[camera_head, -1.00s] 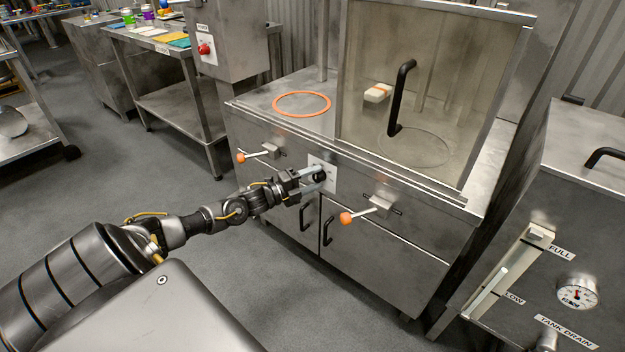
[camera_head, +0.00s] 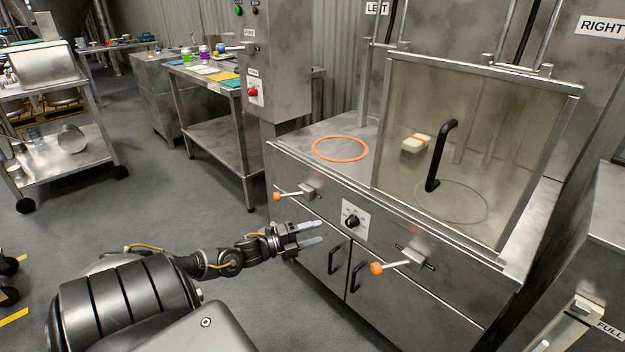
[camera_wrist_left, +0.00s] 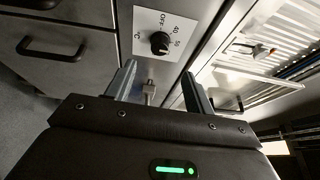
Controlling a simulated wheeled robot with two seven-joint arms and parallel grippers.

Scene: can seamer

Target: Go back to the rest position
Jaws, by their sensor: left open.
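My left gripper (camera_head: 314,234) is open and empty in the head view, in front of the can seamer's steel cabinet (camera_head: 300,215). Its two fingers are apart and point right, toward the front panel. A black rotary knob (camera_head: 351,221) on a white plate sits to the right of the fingertips. In the left wrist view the two fingers (camera_wrist_left: 158,90) stand apart with nothing between them, and the knob (camera_wrist_left: 160,43) shows beyond them, untouched. My right gripper is not in view.
Two orange-tipped levers (camera_head: 293,192) (camera_head: 399,262) stick out from the cabinet front. Above are an orange ring (camera_head: 340,148) and a clear guard with a black handle (camera_head: 441,155). A steel table (camera_head: 222,127) and a cart (camera_head: 62,135) stand left. Grey floor (camera_head: 170,215) is open left.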

